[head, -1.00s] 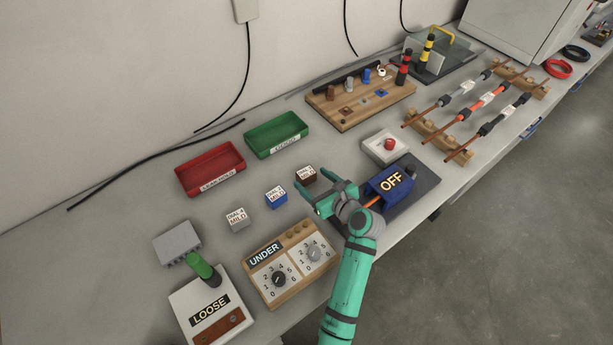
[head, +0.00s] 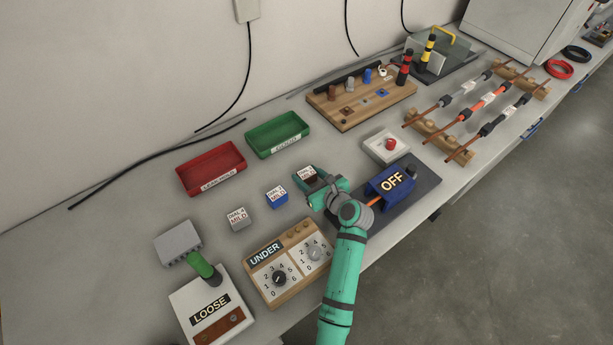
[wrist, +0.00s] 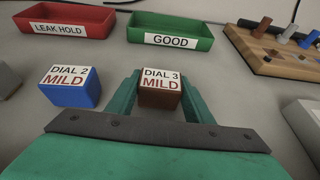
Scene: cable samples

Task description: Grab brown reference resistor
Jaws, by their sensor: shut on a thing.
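The brown reference resistor (wrist: 160,93) is a small block with a white top label reading "DIAL 3 MILD". It stands on the bench between the two fingers of my gripper (wrist: 161,95) in the wrist view. My gripper is shut on it. In the head view my gripper (head: 311,178) is around the brown block (head: 306,173), which is partly hidden by the fingers. The block looks upright. I cannot tell whether it is lifted off the bench.
A blue block (wrist: 70,88) labelled "DIAL 2 MILD" stands to the left, a grey block (head: 238,219) further left. A red tray (head: 211,168) and a green tray (head: 277,134) lie behind. The dial box (head: 288,264) and blue "OFF" unit (head: 391,184) flank my arm.

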